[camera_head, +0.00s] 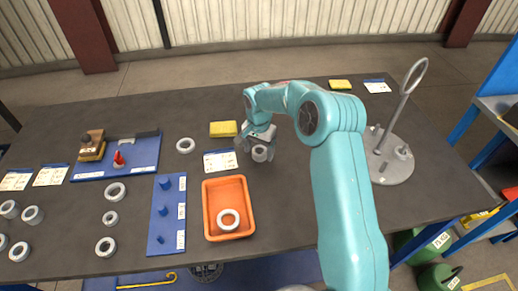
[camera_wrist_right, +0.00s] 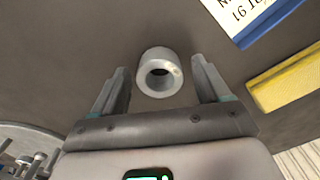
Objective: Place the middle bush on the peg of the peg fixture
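A short grey bush (camera_head: 260,154) stands on the dark table near its middle. In the right wrist view the bush (camera_wrist_right: 158,73) shows its round hole and lies between the fingers, with a gap on both sides. My right gripper (camera_head: 258,146) is open around or just above it; contact is not visible. The wrist view shows both fingers of the right gripper (camera_wrist_right: 158,80) spread. A blue board with three blue pegs (camera_head: 166,211) lies left of the orange tray. A grey round base with posts (camera_head: 390,157) stands at the right. My left gripper is not in view.
An orange tray (camera_head: 206,222) holds a white ring (camera_head: 228,219). Several rings and bushes lie at the left. A yellow block (camera_head: 223,129) and a label card (camera_head: 220,162) lie beside the gripper. A tall loop-topped rod (camera_head: 402,100) rises from the grey base.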

